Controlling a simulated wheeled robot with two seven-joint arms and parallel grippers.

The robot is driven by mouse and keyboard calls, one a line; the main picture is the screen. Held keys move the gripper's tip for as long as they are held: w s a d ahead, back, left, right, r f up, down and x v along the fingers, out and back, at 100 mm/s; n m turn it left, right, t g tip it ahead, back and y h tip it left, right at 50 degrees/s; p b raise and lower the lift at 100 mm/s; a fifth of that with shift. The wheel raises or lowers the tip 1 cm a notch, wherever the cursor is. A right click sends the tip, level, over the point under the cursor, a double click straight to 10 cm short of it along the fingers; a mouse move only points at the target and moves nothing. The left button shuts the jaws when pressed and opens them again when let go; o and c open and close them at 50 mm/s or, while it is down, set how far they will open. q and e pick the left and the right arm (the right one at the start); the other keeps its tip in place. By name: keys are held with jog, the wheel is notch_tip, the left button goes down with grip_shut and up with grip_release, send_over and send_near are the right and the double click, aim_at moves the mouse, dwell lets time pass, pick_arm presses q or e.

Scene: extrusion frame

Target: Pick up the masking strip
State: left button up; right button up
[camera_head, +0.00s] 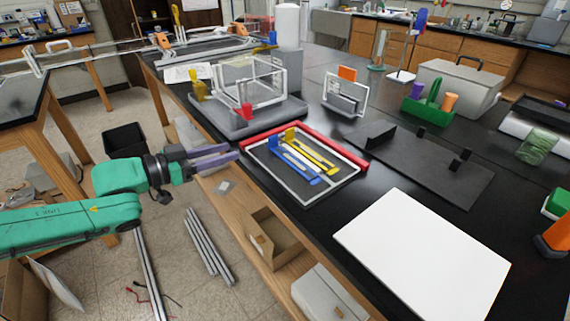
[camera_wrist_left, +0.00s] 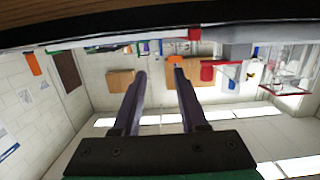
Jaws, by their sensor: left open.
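Long flat strips lie side by side in a shallow grey tray (camera_head: 338,193) with a pale rim: a blue strip (camera_head: 292,164), a white one beside it, and a yellow strip (camera_head: 312,156). I cannot tell which of them is the masking strip. My left gripper (camera_head: 234,153) is open and empty, left of the tray and apart from it, by the bench's near edge. Its two purple fingers also show apart in the left wrist view (camera_wrist_left: 160,72), with nothing between them. My right gripper is not in view.
A red bar (camera_head: 340,152) borders the tray's far side. Behind it a clear-sided frame (camera_head: 250,85) stands on a grey base. A white board (camera_head: 420,255) lies at the front right, and a black plate (camera_head: 430,165) with upright blocks is right of the tray.

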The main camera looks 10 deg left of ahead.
aim_at(273, 138)
pick_arm(q)
jog(key=p+x, duration=0.1)
jog(key=x, duration=0.1)
jog(key=p+x, duration=0.2)
jog(key=r+p+x, duration=0.1)
jog(key=p+x, duration=0.1)
jog(key=shift+w+d, duration=0.2)
jog(key=x, duration=0.2)
jog(key=p+x, duration=0.1)
jog(key=x, duration=0.2)
jog(key=f+p+x, duration=0.1)
jog(key=x, duration=0.1)
jog(key=shift+w+d, duration=0.1)
jog(key=shift+w, duration=0.25)
jog(key=shift+w+d+f, duration=0.1)
jog(key=shift+w+f, duration=0.05)
grip_shut()
